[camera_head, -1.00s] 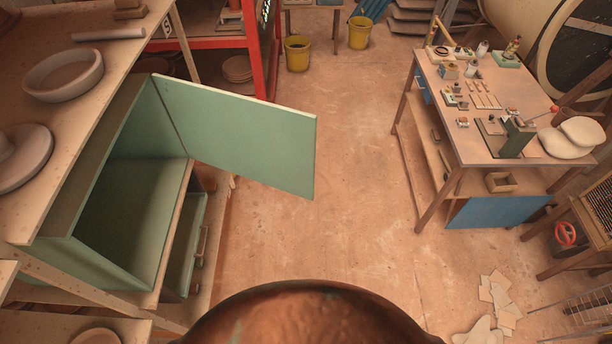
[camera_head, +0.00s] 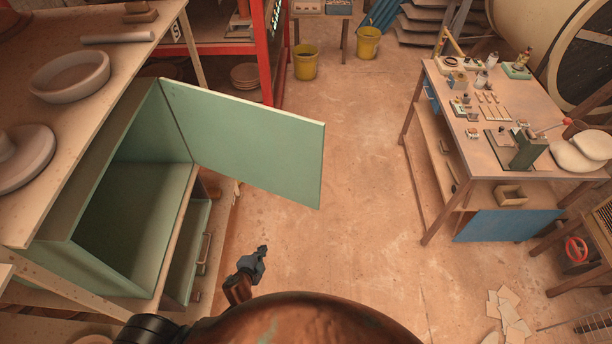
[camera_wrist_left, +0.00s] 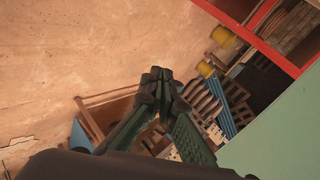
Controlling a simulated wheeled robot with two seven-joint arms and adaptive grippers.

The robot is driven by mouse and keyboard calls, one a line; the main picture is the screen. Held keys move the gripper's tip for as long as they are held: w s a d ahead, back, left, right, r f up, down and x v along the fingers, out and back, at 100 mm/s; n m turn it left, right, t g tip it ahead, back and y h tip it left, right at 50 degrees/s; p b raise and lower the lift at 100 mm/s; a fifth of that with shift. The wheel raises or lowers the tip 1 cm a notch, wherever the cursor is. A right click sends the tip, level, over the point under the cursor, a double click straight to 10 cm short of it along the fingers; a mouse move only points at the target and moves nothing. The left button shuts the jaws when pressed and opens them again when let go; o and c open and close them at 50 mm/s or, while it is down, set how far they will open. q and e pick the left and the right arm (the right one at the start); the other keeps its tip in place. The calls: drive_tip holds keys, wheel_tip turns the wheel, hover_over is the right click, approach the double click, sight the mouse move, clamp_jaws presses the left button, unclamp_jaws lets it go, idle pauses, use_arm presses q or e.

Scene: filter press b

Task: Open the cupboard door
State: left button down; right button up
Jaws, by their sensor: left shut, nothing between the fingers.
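The green cupboard (camera_head: 82,252) stands at the left under a wooden table. Its door (camera_head: 245,142) stands wide open, swung out to the right over the floor, and the inside looks empty. Part of a green panel, likely the door, also shows at the lower right of the left wrist view (camera_wrist_left: 285,140). My left gripper (camera_head: 262,250) is low in the head view, to the right of the cupboard and below the door's lower edge, apart from both. Its fingers are shut and empty in the left wrist view (camera_wrist_left: 157,76). My right gripper is not in view.
A drawer with a handle (camera_head: 205,252) sits beside the cupboard opening. A red shelf (camera_head: 268,50) and yellow buckets (camera_head: 305,62) stand at the back. A workbench (camera_head: 470,140) with small parts is at the right. The middle floor is clear.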

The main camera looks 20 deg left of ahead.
use_arm(q)
drive_tip(key=d+r+m+t+h, duration=0.15)
drive_tip(key=d+r, duration=0.25)
drive_tip(key=r, duration=0.8)
drive_tip(key=d+r+m+t+b, duration=0.1)
drive_tip(key=d+r+m+t, duration=0.25)
drive_tip(key=r, duration=0.95)
drive_tip(key=d+r+m+t+h, duration=0.15)
drive_tip(key=d+r, duration=0.25)
drive_tip(key=r, duration=0.8)
drive_tip(key=p, duration=0.1)
approach(308, 167)
drive_tip(key=shift+t, duration=0.45)
drive_tip(key=w, duration=0.2)
drive_tip(key=w+p, duration=0.1)
drive_tip(key=w+d, duration=0.1)
drive_tip(key=w, duration=0.1)
drive_tip(key=shift+w+f, duration=0.3)
drive_tip(key=shift+f, duration=0.1)
drive_tip(key=shift+w+p, duration=0.3)
drive_tip(key=shift+w, duration=0.3)
drive_tip(key=shift+f, duration=0.1)
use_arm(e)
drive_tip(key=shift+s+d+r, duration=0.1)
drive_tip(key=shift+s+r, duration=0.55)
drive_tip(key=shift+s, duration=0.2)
use_arm(q)
drive_tip(key=shift+w, duration=0.1)
